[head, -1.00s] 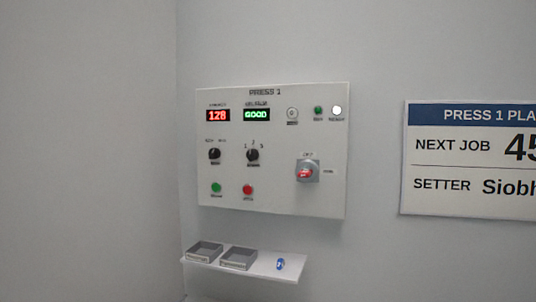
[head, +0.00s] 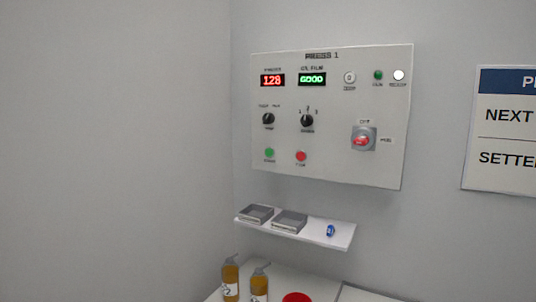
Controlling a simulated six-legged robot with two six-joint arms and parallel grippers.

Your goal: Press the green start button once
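The green button (head: 270,153) is at the lower left of the white control panel (head: 330,165) marked PRESS 1, on the wall. A red button (head: 301,156) is just to its right. Nothing touches the green button. A red display (head: 272,80) reads 128 and a green display (head: 312,79) reads GOOD. A white lamp (head: 399,75) is lit at the top right. Neither of my grippers is in view.
Below the panel a white shelf (head: 317,241) holds two grey trays (head: 255,214) (head: 290,222) and a small blue object (head: 331,231). Lower down, two amber bottles (head: 230,279) (head: 259,284) and a red object (head: 296,297) stand on a white surface. A job sign (head: 505,130) hangs at right.

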